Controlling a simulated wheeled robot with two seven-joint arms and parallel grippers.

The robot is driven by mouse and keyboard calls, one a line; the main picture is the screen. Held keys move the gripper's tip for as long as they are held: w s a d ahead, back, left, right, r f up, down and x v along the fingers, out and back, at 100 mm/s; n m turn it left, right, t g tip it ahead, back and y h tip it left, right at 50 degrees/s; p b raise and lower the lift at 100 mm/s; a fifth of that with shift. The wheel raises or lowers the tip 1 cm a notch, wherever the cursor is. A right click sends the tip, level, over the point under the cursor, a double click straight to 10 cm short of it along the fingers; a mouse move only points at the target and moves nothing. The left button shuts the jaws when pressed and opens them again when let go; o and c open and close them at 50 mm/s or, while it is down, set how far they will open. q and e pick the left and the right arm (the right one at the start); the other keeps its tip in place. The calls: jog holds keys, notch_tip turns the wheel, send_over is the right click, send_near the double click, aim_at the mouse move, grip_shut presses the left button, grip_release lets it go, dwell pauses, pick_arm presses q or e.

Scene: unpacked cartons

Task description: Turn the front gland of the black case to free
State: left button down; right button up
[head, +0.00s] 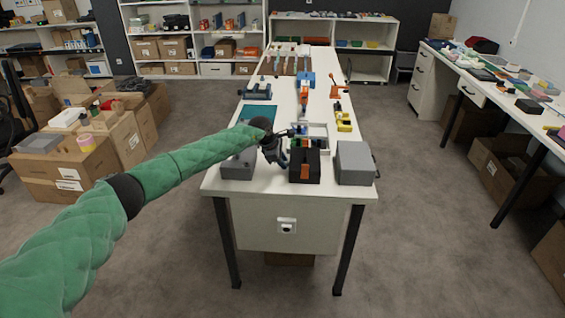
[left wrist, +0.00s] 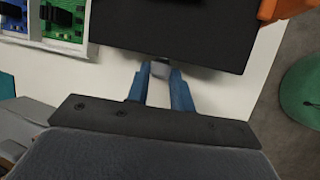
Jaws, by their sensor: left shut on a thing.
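The black case (head: 313,163) stands near the front edge of the white table, with an orange strip on it. In the left wrist view the black case (left wrist: 165,30) fills the top, and a small grey gland (left wrist: 161,71) juts from its near side. My left gripper (head: 284,158) is at the case's left side in the head view. In the left wrist view its blue fingers (left wrist: 162,76) are closed around the grey gland, which they partly hide. The gland's turn position cannot be read. My right gripper is not in view.
A grey box (head: 356,163) stands right of the case, and a lower grey box (head: 238,166) stands to its left. Behind the case is a tray with green and blue boards (left wrist: 62,18). The table (head: 277,188) has a narrow bare strip in front.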

pick_arm(q)
jog(key=c, duration=1.5)
grip_release()
jog(key=shift+a, duration=0.1)
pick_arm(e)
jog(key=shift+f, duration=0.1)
